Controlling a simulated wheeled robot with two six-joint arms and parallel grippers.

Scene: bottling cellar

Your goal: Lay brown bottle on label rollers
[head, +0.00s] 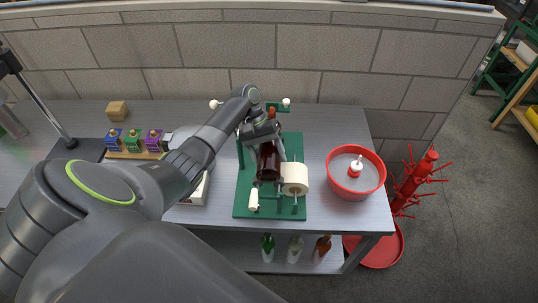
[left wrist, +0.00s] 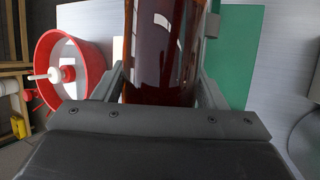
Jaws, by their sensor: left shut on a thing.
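The brown bottle (head: 268,160) is in my left gripper (head: 266,146), over the green base of the label rollers (head: 243,205). In the left wrist view the bottle (left wrist: 165,50) fills the space between the two fingers, which are shut on it. A white label roll (head: 294,179) stands on the green base just right of the bottle. The gripper and bottle hide most of the rollers, so I cannot tell whether the bottle touches them. My right gripper is in neither view.
A red tub (head: 355,190) with a white-and-red post stands right of the base. Small blue, green and purple boxes (head: 133,141) and a wooden block (head: 117,110) are at the left. Several bottles (head: 295,249) stand on the shelf below. A red bottle tree (head: 412,182) stands beyond the table's right edge.

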